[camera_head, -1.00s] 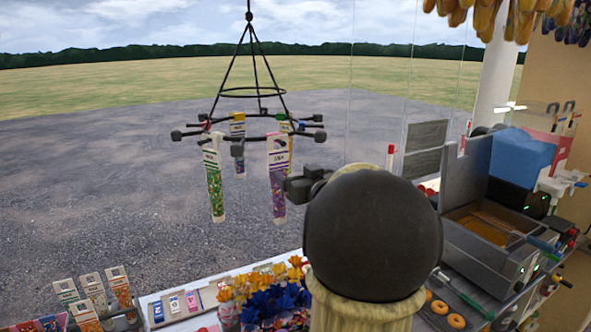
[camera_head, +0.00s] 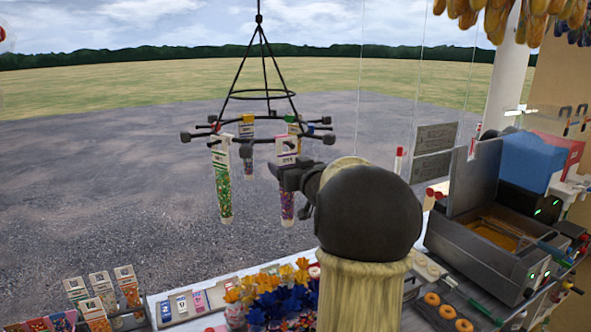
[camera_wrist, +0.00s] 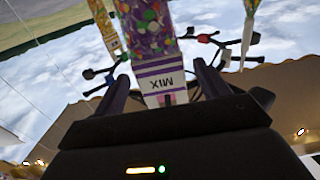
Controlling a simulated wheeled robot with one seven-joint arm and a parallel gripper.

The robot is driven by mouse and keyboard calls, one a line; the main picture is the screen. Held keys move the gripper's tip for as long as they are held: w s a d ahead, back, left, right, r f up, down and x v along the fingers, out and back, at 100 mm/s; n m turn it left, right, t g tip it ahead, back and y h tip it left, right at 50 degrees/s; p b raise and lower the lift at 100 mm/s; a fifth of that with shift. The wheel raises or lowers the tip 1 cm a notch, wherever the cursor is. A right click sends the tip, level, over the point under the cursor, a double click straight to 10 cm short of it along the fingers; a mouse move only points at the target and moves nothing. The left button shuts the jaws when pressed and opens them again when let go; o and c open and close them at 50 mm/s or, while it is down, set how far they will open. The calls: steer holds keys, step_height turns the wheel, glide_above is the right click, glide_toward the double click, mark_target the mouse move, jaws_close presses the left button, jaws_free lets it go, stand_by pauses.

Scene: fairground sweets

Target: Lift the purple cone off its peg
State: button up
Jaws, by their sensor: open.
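The purple cone (camera_head: 287,209) is a slim clear bag of mixed sweets with a white header card, hanging from a black peg (camera_head: 289,145) on the round hanging rack. In the wrist view the cone (camera_wrist: 157,50) shows upside down, with purple stripes and "MIX" on its card. My gripper (camera_head: 278,172) is at the cone's upper part and hides some of it. In the wrist view its two dark fingers stand open, one on each side of the card, with gaps visible. Whether either finger touches the cone cannot be told.
A green cone (camera_head: 222,192) hangs close on the left, and other cones hang behind on the black rack (camera_head: 258,96). Below are orange and blue flower-like sweets (camera_head: 280,295) on the counter. A fryer (camera_head: 490,235) stands at the right. Open air lies left of the rack.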

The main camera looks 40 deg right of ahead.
steer(key=shift+x, duration=1.2)
steer(key=shift+c, duration=0.2)
steer(key=c, duration=0.9)
steer(key=shift+o, duration=0.2)
steer(key=shift+r+p, duration=0.5)
steer(key=shift+p, duration=0.2)
steer(key=shift+s, duration=0.15)
